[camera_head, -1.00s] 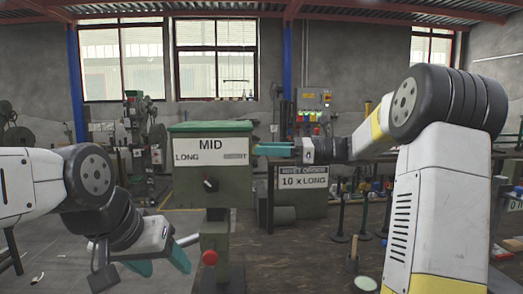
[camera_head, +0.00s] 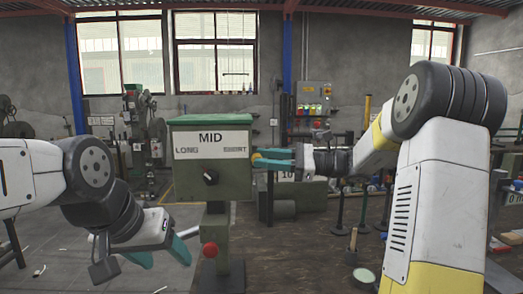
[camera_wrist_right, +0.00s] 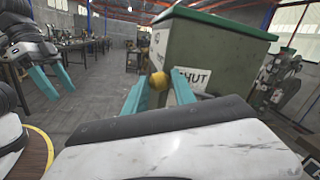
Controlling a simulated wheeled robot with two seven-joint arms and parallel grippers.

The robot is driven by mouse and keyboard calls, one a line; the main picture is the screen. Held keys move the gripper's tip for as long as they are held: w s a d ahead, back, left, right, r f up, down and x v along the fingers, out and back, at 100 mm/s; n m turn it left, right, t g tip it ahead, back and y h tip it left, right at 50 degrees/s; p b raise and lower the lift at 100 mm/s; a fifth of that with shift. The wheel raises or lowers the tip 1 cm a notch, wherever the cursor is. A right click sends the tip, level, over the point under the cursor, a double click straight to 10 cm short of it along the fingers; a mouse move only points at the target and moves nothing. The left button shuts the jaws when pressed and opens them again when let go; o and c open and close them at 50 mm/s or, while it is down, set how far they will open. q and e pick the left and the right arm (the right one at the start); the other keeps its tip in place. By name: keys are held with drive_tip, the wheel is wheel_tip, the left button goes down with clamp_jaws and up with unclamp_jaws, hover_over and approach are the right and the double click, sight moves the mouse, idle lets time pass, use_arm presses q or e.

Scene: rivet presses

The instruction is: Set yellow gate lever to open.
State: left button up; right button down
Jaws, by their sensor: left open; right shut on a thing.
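The yellow ball knob of the gate lever (camera_wrist_right: 158,81) shows between the teal fingers of my right gripper (camera_wrist_right: 160,92) in the right wrist view. A bit of yellow (camera_head: 257,156) also shows at the fingertips in the head view. The rest of the lever is hidden. My right gripper (camera_head: 268,160) is shut on the knob at the right side of the green press (camera_head: 208,185). A label reading SHUT (camera_wrist_right: 194,80) is on the press side just beside the knob. My left gripper (camera_head: 165,254) is open and empty, low and left of the press post.
The press front carries a MID, LONG and SHORT plate with a black dial (camera_head: 210,177). A red button (camera_head: 210,249) sits on the post below. A partly hidden order sign (camera_head: 286,175) stands behind my right gripper.

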drive_tip(key=shift+s+f+n, duration=0.15)
drive_tip(key=shift+f+n, duration=0.65)
drive_tip(key=shift+f, duration=0.9)
use_arm(q)
drive_tip(key=shift+c, duration=0.2)
